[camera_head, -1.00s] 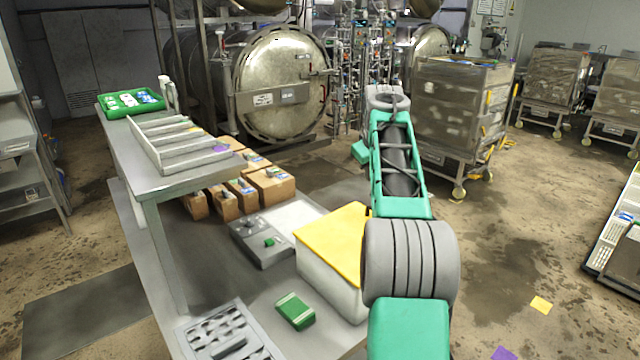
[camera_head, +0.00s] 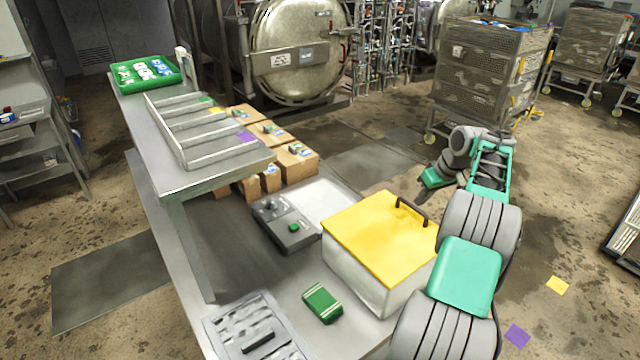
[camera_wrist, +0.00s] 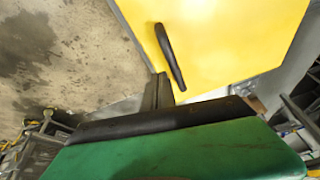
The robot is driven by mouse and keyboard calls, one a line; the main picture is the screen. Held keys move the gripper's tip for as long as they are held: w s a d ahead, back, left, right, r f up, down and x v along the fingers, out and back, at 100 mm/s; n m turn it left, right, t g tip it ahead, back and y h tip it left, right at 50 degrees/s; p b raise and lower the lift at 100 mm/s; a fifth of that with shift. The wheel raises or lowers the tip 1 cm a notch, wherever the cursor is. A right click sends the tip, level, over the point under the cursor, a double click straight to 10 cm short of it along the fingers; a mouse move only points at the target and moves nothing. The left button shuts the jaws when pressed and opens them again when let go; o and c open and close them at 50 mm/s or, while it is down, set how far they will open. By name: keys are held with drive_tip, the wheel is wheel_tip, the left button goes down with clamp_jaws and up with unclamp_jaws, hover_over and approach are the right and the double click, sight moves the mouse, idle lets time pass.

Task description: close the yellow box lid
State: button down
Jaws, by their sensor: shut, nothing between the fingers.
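The box has a white body (camera_head: 358,282) and a flat yellow lid (camera_head: 375,232) with a black handle (camera_head: 411,212) near its back right edge. The lid lies flat over the top of the box. In the wrist view the yellow lid (camera_wrist: 225,40) fills the upper right, with its black handle (camera_wrist: 170,57) close by. My gripper (camera_head: 424,190) is to the right of and behind the box, clear of the lid in the head view. Its dark fingers (camera_wrist: 158,92) are together and hold nothing.
A green packet (camera_head: 322,303) and a grey slotted tray (camera_head: 215,325) lie on the table in front of the box. A grey device (camera_head: 283,228) sits left of it. Cardboard boxes (camera_head: 298,163) stand behind, beside a raised shelf (camera_head: 205,180).

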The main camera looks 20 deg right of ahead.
drive_tip(key=shift+s+d+f, duration=0.1)
drive_tip(key=shift+d+f, duration=0.1)
drive_tip(key=shift+f, duration=0.2)
idle(0.3)
drive_tip(key=s+d+r+b, duration=0.1)
drive_tip(key=s+r, duration=0.1)
drive_tip(key=s, duration=0.4)
drive_tip(key=s+d+r+b, duration=0.1)
drive_tip(key=s+d+r, duration=0.1)
drive_tip(key=s, duration=0.5)
drive_tip(key=shift+s+r, duration=0.2)
drive_tip(key=shift+r, duration=0.1)
